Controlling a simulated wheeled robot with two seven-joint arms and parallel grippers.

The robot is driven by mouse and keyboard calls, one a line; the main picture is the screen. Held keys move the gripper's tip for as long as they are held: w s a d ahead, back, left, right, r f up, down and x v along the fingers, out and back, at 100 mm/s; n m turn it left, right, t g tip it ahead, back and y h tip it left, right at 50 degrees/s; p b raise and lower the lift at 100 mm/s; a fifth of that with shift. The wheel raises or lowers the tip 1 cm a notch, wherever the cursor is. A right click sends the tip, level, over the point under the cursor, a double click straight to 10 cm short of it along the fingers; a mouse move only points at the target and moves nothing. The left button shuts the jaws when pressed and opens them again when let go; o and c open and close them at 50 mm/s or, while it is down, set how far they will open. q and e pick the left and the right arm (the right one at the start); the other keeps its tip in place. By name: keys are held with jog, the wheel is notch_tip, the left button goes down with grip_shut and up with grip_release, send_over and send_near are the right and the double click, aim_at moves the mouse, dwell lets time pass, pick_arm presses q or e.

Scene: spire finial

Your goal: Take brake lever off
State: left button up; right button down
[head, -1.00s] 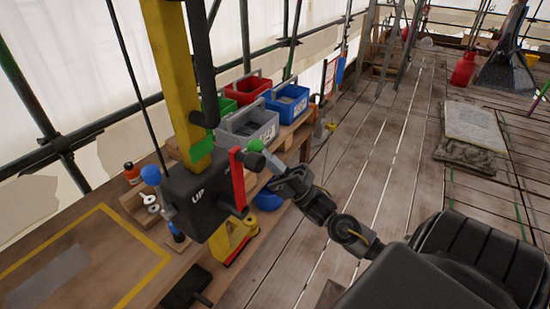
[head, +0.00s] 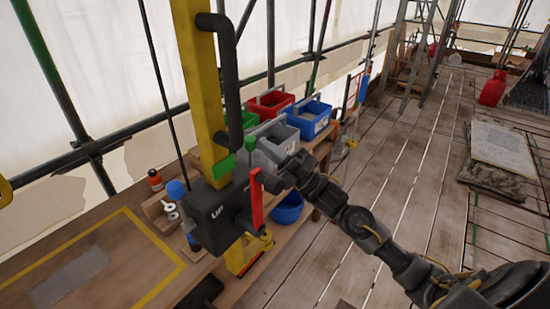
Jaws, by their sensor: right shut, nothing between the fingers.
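A dark winch box (head: 215,215) marked "UP" sits on a yellow post (head: 198,80). An upright red bar (head: 257,208) stands at its right side. A green knob (head: 250,143) shows just above the bar's top; the rod under it is mostly hidden. The frames do not label which of these is the brake lever. My right gripper (head: 272,181) is shut and empty, beside the red bar's top and below the green knob. I cannot tell whether it touches either. My left gripper is not in view.
A black curved handle (head: 228,80) rises above the box. A blue ball knob (head: 176,189) is at its left. Grey (head: 277,140), red (head: 270,103) and blue (head: 310,118) bins stand on the bench behind. A blue bowl (head: 288,208) sits lower.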

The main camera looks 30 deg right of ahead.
jog(key=shift+w+a+r, duration=0.15)
jog(key=shift+w+r, duration=0.1)
jog(key=shift+w, duration=0.15)
dwell(0.5)
jog(key=s+d+b, duration=0.5)
jog(key=s+d, duration=0.3)
jog(key=s, duration=0.3)
jog(key=shift+d, duration=0.25)
jog(key=shift+s, duration=0.1)
